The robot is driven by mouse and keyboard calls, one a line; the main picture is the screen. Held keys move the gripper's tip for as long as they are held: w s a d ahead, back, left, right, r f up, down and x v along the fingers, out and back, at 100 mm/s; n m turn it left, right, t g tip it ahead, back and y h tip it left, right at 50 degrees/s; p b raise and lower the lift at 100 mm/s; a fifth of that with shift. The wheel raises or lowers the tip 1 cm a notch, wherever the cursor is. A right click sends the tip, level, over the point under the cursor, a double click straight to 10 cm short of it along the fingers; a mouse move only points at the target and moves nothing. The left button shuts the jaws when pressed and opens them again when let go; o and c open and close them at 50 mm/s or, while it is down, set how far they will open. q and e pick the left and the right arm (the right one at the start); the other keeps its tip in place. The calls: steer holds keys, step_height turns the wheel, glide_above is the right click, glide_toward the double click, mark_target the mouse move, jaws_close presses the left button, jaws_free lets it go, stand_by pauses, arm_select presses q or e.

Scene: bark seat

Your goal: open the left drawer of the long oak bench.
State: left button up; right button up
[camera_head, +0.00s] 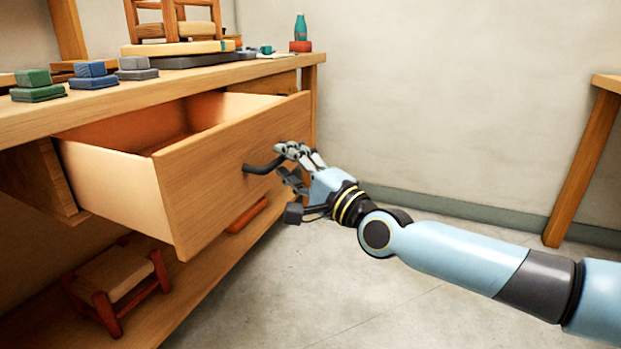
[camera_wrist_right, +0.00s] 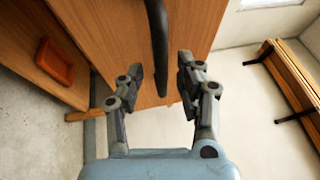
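The long oak bench (camera_head: 150,96) runs along the left in the head view. One of its drawers (camera_head: 215,165) stands pulled far out, its empty-looking inside visible from above. A dark bar handle (camera_head: 262,167) is on its front. My right gripper (camera_head: 283,161) is at the right end of this handle. In the right wrist view my right gripper (camera_wrist_right: 165,82) has its fingers apart, with the handle (camera_wrist_right: 158,45) between them; a gap shows on both sides, so it is not clamped. The drawer front (camera_wrist_right: 115,35) lies just beyond the fingertips. My left gripper is not in view.
On the bench top are green blocks (camera_head: 37,86), blue blocks (camera_head: 92,75), a small chair (camera_head: 175,20) and a teal bottle (camera_head: 301,28). A small stool (camera_head: 118,280) and a reddish tray (camera_head: 247,215) are on the lower shelf.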

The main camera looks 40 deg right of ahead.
steer(key=s+f, duration=0.2)
steer(key=s, duration=0.8)
steer(key=shift+w, duration=0.1)
steer(key=s+a+f+n+g, duration=0.2)
steer(key=s+f+n+g, duration=0.1)
steer(key=f, duration=0.6)
steer(key=s+a+f+n+g, duration=0.2)
steer(key=s+f+g, duration=0.1)
steer(key=f, duration=0.6)
steer(key=s+a+f+n+g, duration=0.3)
steer(key=f, duration=0.6)
steer(key=s+a+f+n+g, duration=0.1)
steer(key=s+f+n+g, duration=0.7)
steer(key=s+f, duration=0.55)
arm_select(q)
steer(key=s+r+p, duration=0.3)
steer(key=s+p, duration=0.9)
steer(key=p, duration=0.2)
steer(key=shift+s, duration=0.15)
arm_select(e)
steer(key=s+d+r+n+g+h, duration=0.1)
steer(key=s+r+n+g, duration=0.1)
steer(key=s, duration=1.8)
steer(key=shift+r+n+g, duration=0.3)
steer(key=shift+n, duration=0.4)
